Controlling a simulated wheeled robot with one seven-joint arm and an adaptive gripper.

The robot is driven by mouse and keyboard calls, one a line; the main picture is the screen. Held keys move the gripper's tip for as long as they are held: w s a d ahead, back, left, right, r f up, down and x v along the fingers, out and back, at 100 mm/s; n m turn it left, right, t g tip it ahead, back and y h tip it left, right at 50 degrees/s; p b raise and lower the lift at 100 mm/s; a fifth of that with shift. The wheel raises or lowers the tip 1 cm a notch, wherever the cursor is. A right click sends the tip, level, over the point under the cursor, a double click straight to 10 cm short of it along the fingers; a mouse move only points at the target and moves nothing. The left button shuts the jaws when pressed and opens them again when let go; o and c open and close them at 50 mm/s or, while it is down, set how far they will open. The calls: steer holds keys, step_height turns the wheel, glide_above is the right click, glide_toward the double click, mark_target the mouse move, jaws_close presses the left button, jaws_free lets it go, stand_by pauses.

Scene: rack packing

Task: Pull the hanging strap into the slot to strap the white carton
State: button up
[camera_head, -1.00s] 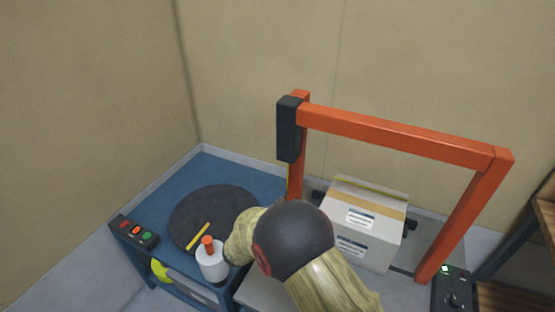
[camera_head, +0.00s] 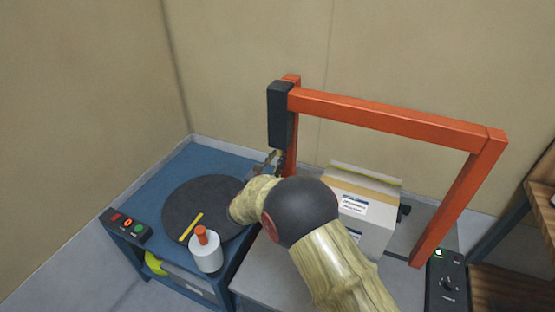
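The white carton (camera_head: 374,228) stands under the orange arch (camera_head: 400,115), with brown tape on top and printed labels. My arm hides its left part. A thin yellow-green band (camera_head: 372,173) runs along the carton's far top edge. A black box (camera_head: 281,115) is fixed to the arch's left post. My gripper (camera_head: 274,158) is just below this box, beside the left post. Its fingers are small and partly hidden, so I cannot tell if they hold anything. The hanging strap is not clearly visible now. The slot cannot be made out.
A control panel (camera_head: 446,285) is at right, near wooden shelving (camera_head: 505,290).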

steer(key=c, duration=0.3)
jaws_close()
stand_by(0.7)
